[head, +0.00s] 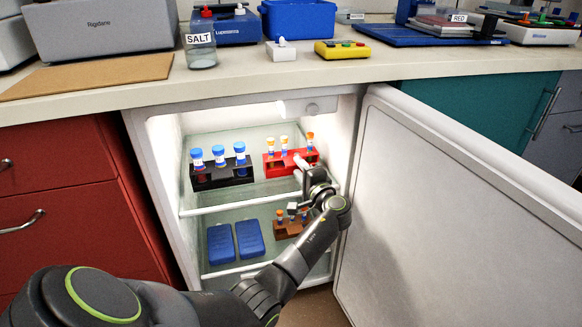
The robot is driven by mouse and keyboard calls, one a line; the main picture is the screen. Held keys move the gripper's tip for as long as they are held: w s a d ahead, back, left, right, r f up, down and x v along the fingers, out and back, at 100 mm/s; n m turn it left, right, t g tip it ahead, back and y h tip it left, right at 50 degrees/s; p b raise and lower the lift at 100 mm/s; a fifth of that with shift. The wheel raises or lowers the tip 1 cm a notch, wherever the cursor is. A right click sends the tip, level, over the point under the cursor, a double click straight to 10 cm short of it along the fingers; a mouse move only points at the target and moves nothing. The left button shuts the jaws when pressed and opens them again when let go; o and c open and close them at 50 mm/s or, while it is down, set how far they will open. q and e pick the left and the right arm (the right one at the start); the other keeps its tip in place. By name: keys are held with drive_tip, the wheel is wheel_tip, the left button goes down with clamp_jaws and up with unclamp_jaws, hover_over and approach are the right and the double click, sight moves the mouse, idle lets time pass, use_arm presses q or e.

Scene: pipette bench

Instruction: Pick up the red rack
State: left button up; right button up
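The red rack (274,165) stands on the upper shelf of the open fridge, at the right. It holds several tubes with orange and white caps. My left arm comes in from the lower left, and my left gripper (303,163) is at the front right of the red rack, overlapping its edge in the picture. The fingers are small and partly hidden, so I cannot tell whether they touch the rack or are open or shut. My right gripper is not in view.
A black rack (222,177) with blue-capped tubes stands left of the red rack. On the lower shelf are two blue boxes (221,243) and a brown rack (291,230), partly behind my arm. The fridge door (450,210) stands open at the right.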

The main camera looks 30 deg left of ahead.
sight(279, 170)
use_arm(q)
drive_tip(key=b+x, duration=0.1)
drive_tip(key=x, duration=0.3)
drive_tip(key=shift+w+a+b, duration=0.2)
drive_tip(key=shift+w+b, duration=0.1)
drive_tip(key=shift+w, duration=0.1)
clamp_jaws()
